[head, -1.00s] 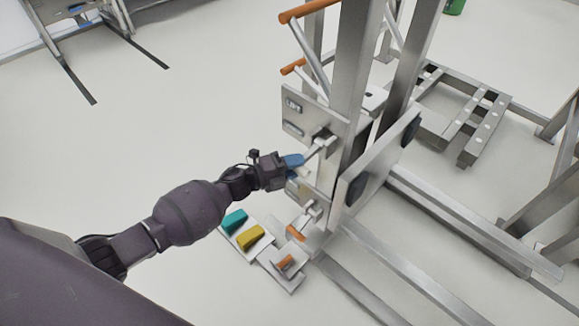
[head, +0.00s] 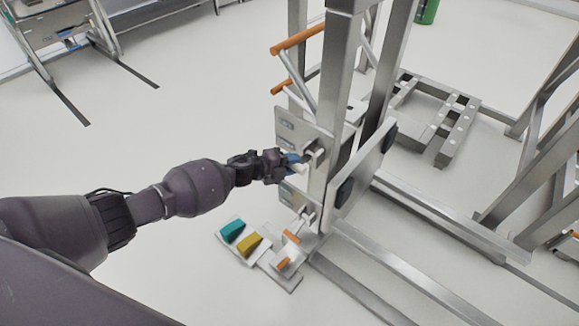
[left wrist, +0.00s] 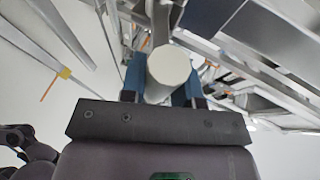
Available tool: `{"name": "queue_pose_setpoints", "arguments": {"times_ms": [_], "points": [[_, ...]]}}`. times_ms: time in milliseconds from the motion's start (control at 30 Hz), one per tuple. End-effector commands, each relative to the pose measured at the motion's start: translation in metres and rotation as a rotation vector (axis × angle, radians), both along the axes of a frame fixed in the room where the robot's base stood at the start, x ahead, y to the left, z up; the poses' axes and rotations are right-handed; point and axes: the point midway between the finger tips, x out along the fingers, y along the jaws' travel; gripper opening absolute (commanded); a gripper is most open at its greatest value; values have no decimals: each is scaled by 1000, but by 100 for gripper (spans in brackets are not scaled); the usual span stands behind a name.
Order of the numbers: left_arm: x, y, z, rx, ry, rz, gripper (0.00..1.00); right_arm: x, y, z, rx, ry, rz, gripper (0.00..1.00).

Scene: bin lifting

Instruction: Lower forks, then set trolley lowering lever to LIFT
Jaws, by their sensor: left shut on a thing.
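The steel trolley (head: 334,100) stands right of centre in the head view. A side plate (head: 296,119) on its mast carries small labels, too small to read now. The lowering lever sticks out beside this plate. Its pale round handle (left wrist: 168,70) shows end-on in the left wrist view, between the blue fingers. My left gripper (head: 295,161) is shut on this handle, and the fingers and wrist hide part of it. The forks cannot be clearly made out. My right gripper is in neither view.
A teal pedal (head: 232,231) and a yellow pedal (head: 249,244) sit low at the trolley's base. Orange handles (head: 298,39) stick out above the plate. Another steel frame (head: 550,130) stands at the right.

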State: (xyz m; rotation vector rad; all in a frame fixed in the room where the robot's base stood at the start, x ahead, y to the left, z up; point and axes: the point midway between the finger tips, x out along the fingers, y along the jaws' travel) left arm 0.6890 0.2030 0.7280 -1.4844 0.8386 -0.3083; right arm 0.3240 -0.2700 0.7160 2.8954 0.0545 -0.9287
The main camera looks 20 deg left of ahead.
Motion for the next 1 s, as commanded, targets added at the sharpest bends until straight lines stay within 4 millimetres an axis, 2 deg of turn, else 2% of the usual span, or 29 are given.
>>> {"name": "queue_pose_setpoints", "arguments": {"times_ms": [33, 100, 733, 767, 900, 1000], "points": [[3, 0, 7, 0, -6, 0, 0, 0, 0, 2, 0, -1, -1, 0], [3, -1, 8, 0, -6, -1, 0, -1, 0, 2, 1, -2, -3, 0], [5, -2, 11, -2, -6, -1, 0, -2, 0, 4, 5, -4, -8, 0], [5, -2, 11, -2, -6, -1, 34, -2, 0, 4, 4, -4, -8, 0], [4, -2, 10, -2, -4, -1, 55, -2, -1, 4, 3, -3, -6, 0], [4, -2, 9, -2, -3, -1, 55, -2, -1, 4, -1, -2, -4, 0]]}}
